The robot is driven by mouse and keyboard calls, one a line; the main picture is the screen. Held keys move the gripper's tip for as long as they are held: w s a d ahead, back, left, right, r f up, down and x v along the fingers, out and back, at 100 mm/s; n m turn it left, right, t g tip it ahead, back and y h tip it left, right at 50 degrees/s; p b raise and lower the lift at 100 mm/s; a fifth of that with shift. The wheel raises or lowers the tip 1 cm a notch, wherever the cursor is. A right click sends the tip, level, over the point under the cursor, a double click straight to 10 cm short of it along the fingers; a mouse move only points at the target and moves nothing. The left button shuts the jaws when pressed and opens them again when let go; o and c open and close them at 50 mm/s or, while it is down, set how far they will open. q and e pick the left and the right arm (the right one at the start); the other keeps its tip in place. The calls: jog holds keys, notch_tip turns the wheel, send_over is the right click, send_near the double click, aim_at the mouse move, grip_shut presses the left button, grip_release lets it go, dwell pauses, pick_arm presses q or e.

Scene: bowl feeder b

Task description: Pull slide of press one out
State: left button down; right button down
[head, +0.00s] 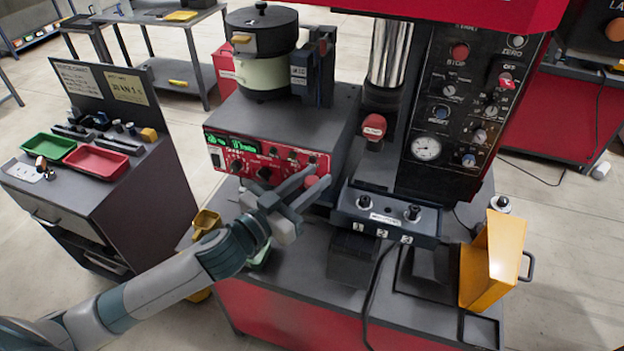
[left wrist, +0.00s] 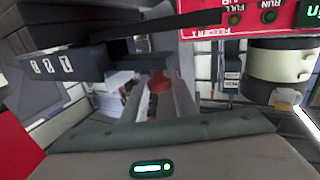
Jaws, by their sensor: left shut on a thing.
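The press (head: 460,110) stands at the centre right, with a chrome column, a black control panel and a red top. Below the column is a dark bed (head: 375,172) with a red-capped part (head: 373,127) above it. My left gripper (head: 312,182) is shut on a red knob (head: 312,181) to the left of that bed. The knob (left wrist: 159,82) shows between the fingers in the left wrist view. It looks like the slide's handle, but the fingers hide how it joins the press. My right gripper is in neither view.
A red control box (head: 265,160) with the bowl feeder (head: 262,55) stands just behind my left gripper. A button block (head: 390,215) marked 1, 2, 3 juts out to its right. A side cabinet (head: 150,185) carries small trays.

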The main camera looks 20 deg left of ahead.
pick_arm(q)
jog(key=shift+a, duration=0.1)
jog(key=shift+a+f, duration=0.1)
jog(key=shift+a, duration=0.45)
jog(key=w+a+b, duration=0.1)
jog(key=a+b, duration=0.1)
jog(key=a, duration=2.6)
jog(key=shift+r, duration=0.2)
jog(key=shift+w, duration=0.1)
jog(key=c, duration=1.4)
grip_release()
jog(key=shift+a, duration=0.1)
jog(key=shift+c, duration=0.2)
jog(key=shift+a+f, duration=0.1)
jog(key=shift+a, duration=0.05)
jog(key=shift+s+b, duration=0.25)
jog(key=shift+b, duration=0.05)
